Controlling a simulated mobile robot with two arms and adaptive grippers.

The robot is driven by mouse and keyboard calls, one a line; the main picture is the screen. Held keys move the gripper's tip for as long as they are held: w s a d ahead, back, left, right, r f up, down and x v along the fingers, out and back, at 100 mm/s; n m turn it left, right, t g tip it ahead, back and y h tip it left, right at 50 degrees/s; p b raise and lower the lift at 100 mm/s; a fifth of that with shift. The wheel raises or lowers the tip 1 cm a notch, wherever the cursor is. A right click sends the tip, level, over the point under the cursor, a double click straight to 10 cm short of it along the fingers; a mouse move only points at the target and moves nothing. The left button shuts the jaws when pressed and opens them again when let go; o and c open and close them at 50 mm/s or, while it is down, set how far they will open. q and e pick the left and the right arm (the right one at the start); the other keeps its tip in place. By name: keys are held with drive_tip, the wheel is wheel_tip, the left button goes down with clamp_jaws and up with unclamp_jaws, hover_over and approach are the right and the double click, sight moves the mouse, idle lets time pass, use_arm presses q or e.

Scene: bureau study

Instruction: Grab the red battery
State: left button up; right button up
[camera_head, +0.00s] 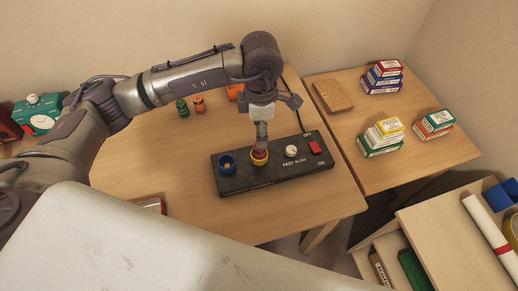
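A black charger box (290,176) with "FAST" lettering lies on the wooden table. A small red thing, perhaps the red battery (258,153), shows inside the yellow ring. My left gripper (262,146) points down right over it, its fingertips at or just above the red thing. The fingers are seen edge-on, so their opening and any grip are unclear. My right gripper is out of view.
The charger also has a white knob (291,151) and a red switch (315,147). Green (182,108) and orange (199,104) small cylinders stand behind. Small boxes (383,136) sit on the right table. A drawer unit (455,235) stands front right. The table left of the charger is mostly clear.

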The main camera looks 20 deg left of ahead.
sight(259, 152)
use_arm(q)
drive_tip(key=shift+f, duration=0.75)
drive_tip(key=f, duration=0.2)
drive_tip(key=f+p, duration=0.1)
drive_tip(key=f, duration=0.1)
drive_tip(key=shift+s+f, duration=0.1)
drive_tip(key=shift+s, duration=0.3)
drive_tip(key=shift+f, duration=0.55)
clamp_jaws()
